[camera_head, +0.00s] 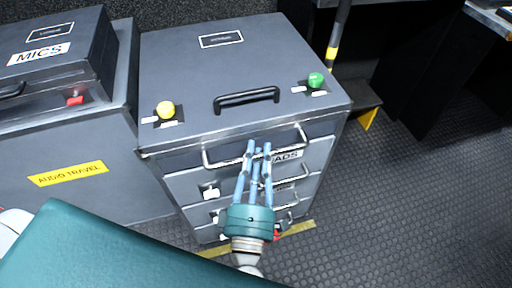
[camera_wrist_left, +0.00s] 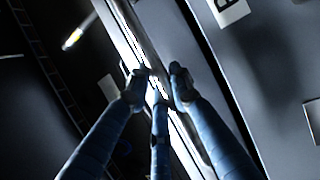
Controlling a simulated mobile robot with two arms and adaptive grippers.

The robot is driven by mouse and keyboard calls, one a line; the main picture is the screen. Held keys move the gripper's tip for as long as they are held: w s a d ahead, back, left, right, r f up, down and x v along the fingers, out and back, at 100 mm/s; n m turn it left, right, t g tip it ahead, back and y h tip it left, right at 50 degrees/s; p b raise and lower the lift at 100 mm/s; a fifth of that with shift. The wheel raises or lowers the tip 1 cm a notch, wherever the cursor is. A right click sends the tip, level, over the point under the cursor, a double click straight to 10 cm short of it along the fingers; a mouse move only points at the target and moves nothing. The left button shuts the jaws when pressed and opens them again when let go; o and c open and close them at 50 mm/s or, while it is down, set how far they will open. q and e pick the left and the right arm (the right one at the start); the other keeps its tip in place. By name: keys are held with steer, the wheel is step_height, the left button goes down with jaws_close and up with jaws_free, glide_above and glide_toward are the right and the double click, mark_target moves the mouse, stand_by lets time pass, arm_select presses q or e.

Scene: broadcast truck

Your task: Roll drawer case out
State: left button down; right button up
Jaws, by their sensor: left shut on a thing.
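The drawer case (camera_head: 228,52) is a grey box with several drawers on its front and a black handle (camera_head: 247,98) on its lid. A metal bar handle (camera_head: 222,163) runs across the front near the top. My left gripper (camera_head: 258,150) reaches the front from below, its blue fingers shut on this bar handle. In the left wrist view the fingers (camera_wrist_left: 158,80) close around the bright bar (camera_wrist_left: 135,35). My right gripper is not in view.
A grey case labelled AUDIO TRAVEL (camera_head: 68,173) stands close on the left, with a MICS case (camera_head: 60,50) on it. Yellow tape (camera_head: 300,229) marks the floor by the drawer case. Dark ribbed floor (camera_head: 420,190) is open to the right and front.

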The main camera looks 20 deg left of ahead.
arm_select(q)
steer(key=shift+f, duration=0.1)
steer(key=c, duration=1.5)
jaws_free()
steer(key=shift+c, duration=0.2)
steer(key=v, duration=1.2)
